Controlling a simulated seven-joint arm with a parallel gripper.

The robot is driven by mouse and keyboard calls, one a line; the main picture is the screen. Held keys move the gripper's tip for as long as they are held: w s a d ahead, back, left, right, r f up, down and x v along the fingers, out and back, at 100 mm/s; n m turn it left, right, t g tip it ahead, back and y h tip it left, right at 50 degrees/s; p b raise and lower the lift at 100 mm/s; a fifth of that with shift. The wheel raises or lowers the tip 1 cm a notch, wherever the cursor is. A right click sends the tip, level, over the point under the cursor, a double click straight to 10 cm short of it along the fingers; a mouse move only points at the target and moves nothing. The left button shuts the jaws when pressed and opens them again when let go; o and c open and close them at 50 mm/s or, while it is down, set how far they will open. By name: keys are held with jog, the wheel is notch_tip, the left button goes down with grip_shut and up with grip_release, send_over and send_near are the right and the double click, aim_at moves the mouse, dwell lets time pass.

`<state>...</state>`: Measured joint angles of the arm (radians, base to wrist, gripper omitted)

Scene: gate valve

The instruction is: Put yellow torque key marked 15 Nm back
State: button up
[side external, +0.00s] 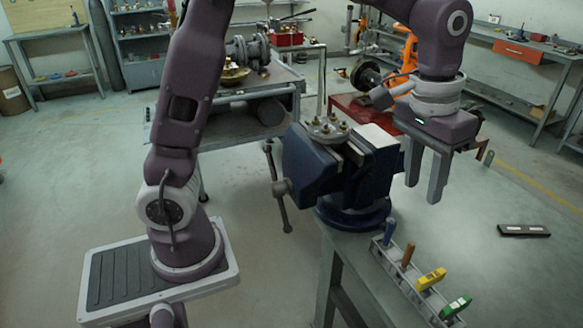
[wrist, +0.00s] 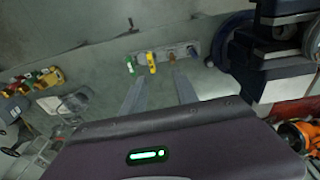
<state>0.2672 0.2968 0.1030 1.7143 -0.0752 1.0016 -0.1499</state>
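A yellow key (side external: 431,279) stands in a grey slotted rack (side external: 394,272) on the bench, between a brown-handled tool and a green key. No 15 Nm marking is readable on it. In the wrist view the yellow key (wrist: 151,62) and the rack (wrist: 165,52) lie beyond the fingertips. My gripper (side external: 423,192) points down above the bench, behind and higher than the rack, right of the vise. Its two fingers are apart with nothing between them; they also show in the wrist view (wrist: 158,78). It touches neither key nor rack.
The green key (side external: 455,307), brown-handled tool (side external: 408,254) and blue-handled tool (side external: 389,232) share the rack. A dark blue vise (side external: 362,175) holding a round bolted flange (side external: 327,130) stands left of my gripper. A flat black object (side external: 523,230) lies at right.

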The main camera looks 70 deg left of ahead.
jog(key=s+a+r+t, duration=0.1)
jog(key=s+a+r, duration=0.2)
jog(key=s, duration=0.2)
jog(key=s+a+r+t, duration=0.1)
jog(key=s+a+r, duration=0.15)
jog(key=s, duration=0.35)
jog(key=s+a+f+t, duration=0.2)
jog(key=s, duration=0.9)
jog(key=shift+s+a+y, duration=0.25)
jog(key=shift+s+y, duration=0.05)
